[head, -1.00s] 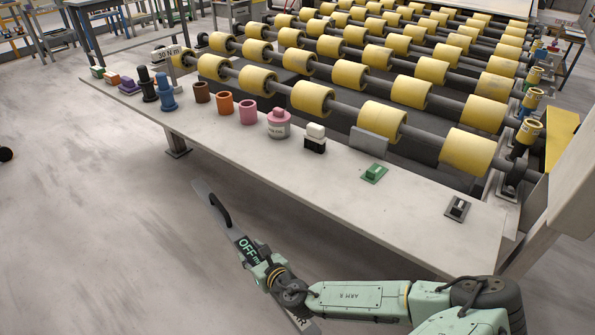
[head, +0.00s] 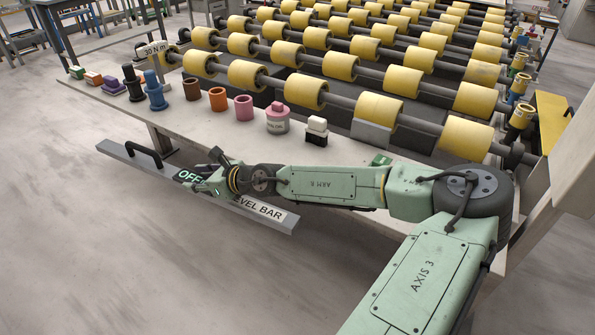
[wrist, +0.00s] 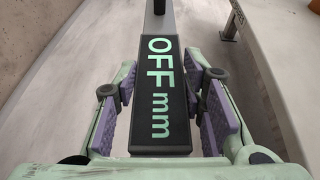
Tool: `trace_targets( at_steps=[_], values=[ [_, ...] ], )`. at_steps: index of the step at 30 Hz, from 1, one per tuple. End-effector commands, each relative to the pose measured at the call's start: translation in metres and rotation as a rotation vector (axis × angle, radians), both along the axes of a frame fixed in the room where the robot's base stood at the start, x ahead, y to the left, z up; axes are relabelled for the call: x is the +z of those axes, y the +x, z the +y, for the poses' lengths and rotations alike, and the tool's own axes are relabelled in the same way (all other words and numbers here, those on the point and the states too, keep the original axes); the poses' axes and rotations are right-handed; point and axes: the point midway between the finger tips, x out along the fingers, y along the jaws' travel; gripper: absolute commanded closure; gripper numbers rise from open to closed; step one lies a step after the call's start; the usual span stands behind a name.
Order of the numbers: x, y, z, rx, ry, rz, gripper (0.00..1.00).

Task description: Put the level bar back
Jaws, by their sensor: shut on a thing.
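The level bar (head: 262,208) is a long grey bar with a black handle, a dark display reading "OFF mm" and a "LEVEL BAR" label partly hidden by my gripper. My gripper (head: 207,181) is shut on the bar near its middle, at the display. The bar hangs in front of the bench's near edge, above the floor, slanting from upper left to lower right in the head view. In the wrist view the purple finger pads (wrist: 164,110) lie on both sides of the display (wrist: 161,90), and the bar runs away from me.
Yellow rollers (head: 305,92) stand behind. Open floor (head: 90,250) lies in front.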

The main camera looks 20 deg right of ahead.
Motion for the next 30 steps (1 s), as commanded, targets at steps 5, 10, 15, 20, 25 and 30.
trace_targets(
  at_steps=[5, 10, 15, 20, 25, 30],
  values=[
    [0.036, 0.008, -0.002, 0.052, 0.010, -0.008, 1.00],
    [0.077, 0.014, -0.014, 0.107, 0.016, -0.008, 1.00],
    [0.122, 0.014, -0.054, 0.142, 0.021, -0.006, 1.00],
    [0.148, 0.004, -0.121, 0.110, 0.020, -0.004, 1.00],
    [0.146, -0.023, -0.204, 0.030, 0.019, -0.002, 1.00],
    [0.129, -0.055, -0.266, -0.044, 0.012, -0.002, 1.00]
  ],
)
